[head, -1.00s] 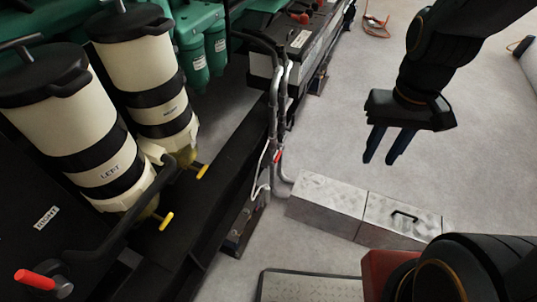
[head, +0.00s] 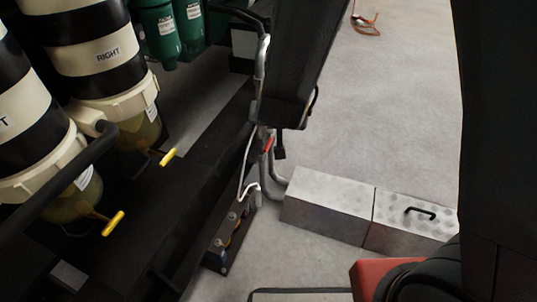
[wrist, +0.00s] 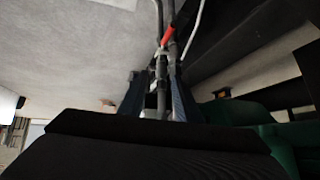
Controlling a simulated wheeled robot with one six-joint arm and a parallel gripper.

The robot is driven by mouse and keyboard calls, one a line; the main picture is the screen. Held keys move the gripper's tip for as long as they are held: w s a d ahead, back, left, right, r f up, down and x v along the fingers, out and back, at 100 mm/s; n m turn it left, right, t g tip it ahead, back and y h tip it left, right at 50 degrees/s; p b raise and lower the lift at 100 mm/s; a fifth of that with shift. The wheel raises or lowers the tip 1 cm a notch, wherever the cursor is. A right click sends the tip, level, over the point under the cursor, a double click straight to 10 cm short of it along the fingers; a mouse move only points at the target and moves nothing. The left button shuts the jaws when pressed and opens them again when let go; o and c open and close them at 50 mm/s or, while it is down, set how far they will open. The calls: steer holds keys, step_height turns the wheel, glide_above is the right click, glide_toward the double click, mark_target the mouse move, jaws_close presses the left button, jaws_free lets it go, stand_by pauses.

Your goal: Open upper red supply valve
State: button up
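A small red valve handle (head: 267,145) shows on the grey vertical pipes (head: 268,172) right of the dark genset frame. In the wrist view the red handle (wrist: 168,36) sits on the pipework, beyond my fingertips. My gripper (wrist: 156,78) is open, its two dark blue fingers apart, with a pipe fitting visible in the gap between them. I cannot tell whether the fingers touch it. In the head view my dark arm comes down from the top over the pipes and hides their upper part. My fingertips are hard to make out there.
Two striped filter canisters with yellow handles (head: 114,223) (head: 168,157) stand at left. Green filters (head: 160,30) hang at the top. A metal step box (head: 328,205) with a black handle stands right of the pipes. Open grey floor (head: 375,110) lies behind it.

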mark_target(271, 140)
steer(key=a+f+t+h+b, duration=0.2)
steer(key=f+t+h+b, duration=0.15)
steer(key=f+b, duration=0.55)
steer(key=a+f+t+h+b, duration=0.3)
steer(key=f+t+b, duration=0.2)
steer(key=f+b, duration=0.4)
steer(key=shift+r+b+x, duration=0.2)
steer(key=shift+b+x, duration=0.6)
steer(key=shift+x, duration=0.65)
steer(key=shift+r+b+x, duration=0.2)
steer(key=shift+b+x, duration=0.65)
steer(key=shift+x, duration=0.55)
steer(key=shift+r+b+x, duration=0.2)
steer(key=shift+b+x, duration=0.6)
steer(key=shift+x, duration=0.65)
jaws_close()
